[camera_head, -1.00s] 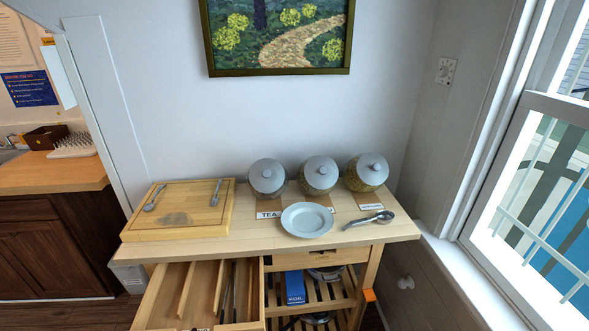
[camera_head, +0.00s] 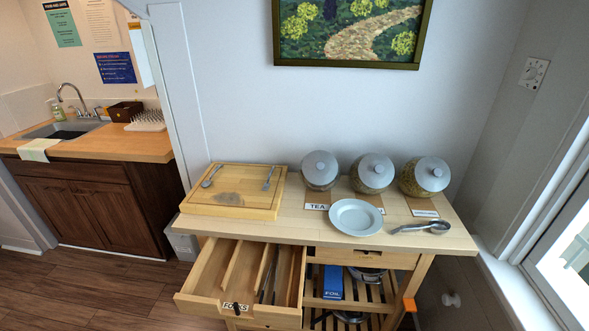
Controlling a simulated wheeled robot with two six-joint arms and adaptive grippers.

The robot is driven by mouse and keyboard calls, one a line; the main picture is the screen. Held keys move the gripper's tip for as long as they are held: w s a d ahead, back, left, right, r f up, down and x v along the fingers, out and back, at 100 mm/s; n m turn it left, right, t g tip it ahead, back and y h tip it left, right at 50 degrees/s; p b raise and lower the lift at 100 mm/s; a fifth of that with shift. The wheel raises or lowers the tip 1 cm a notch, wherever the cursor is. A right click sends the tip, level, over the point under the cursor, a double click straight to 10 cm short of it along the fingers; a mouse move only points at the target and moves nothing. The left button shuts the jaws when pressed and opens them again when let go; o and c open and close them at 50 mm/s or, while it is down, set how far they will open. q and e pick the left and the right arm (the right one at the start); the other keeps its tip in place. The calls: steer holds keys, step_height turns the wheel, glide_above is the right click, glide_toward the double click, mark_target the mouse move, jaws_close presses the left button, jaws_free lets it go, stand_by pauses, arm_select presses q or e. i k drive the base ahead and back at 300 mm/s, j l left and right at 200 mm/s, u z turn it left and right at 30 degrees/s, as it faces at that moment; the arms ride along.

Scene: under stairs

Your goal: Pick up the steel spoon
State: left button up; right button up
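A large steel spoon (camera_head: 424,227) lies on the wooden table top (camera_head: 300,231), to the right of a pale plate (camera_head: 356,217). A smaller spoon (camera_head: 211,176) and a fork (camera_head: 269,178) lie on a wooden board (camera_head: 234,208) at the table's left. Neither of my grippers shows in the view.
Three lidded jars (camera_head: 373,174) stand behind the plate. An open drawer (camera_head: 246,277) labelled FORKS juts out at the front left, with utensils inside. A blue foil box (camera_head: 333,282) sits on the slatted shelf below. A counter with a sink (camera_head: 66,129) is at left; the floor (camera_head: 110,290) there is clear.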

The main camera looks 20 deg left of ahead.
mark_target(207, 183)
steer(key=u, duration=1.15)
